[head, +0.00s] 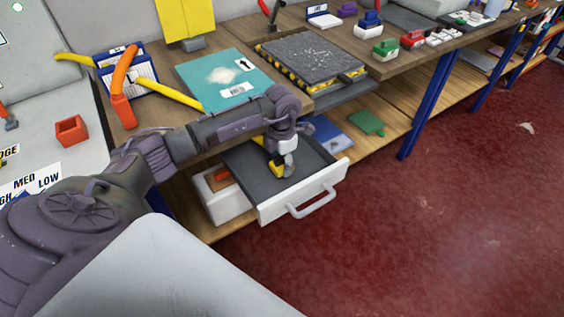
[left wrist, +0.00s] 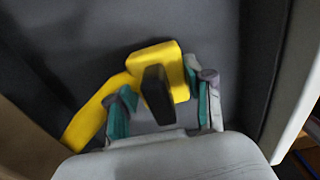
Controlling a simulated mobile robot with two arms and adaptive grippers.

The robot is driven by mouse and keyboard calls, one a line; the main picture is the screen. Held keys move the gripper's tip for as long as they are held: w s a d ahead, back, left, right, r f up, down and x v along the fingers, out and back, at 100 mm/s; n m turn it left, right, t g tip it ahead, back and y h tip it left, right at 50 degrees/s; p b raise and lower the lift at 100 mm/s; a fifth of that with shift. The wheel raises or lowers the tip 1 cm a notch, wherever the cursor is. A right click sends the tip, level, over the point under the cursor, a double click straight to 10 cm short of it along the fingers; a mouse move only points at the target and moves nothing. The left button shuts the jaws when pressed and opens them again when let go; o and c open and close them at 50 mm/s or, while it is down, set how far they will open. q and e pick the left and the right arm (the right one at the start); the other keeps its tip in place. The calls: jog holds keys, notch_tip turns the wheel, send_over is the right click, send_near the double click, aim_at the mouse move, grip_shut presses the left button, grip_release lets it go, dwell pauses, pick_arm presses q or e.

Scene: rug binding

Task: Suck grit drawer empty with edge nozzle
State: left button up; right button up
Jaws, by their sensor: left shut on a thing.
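The grit drawer (head: 302,194) is pulled open below the bench, with a white front, a pale handle and a dark grey inside. My left gripper (head: 283,168) is lowered into it. It is shut on the edge nozzle (head: 275,170), which is yellow with a black part. In the left wrist view the nozzle (left wrist: 152,60) shows between and beyond the fingers of the gripper (left wrist: 160,103), over the drawer floor (left wrist: 95,35). A yellow hose piece runs off to the lower left there. I make out no loose grit on the visible floor. My right gripper is not in view.
A blue bench leg (head: 425,105) stands right of the drawer.

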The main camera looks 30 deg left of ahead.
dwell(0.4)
pick_arm(q)
notch_tip(320, 180, up, 2)
jog(key=shift+r+p, duration=0.1)
jog(key=shift+p, duration=0.7)
jog(key=shift+r+p, duration=1.65)
jog(key=shift+r, duration=0.75)
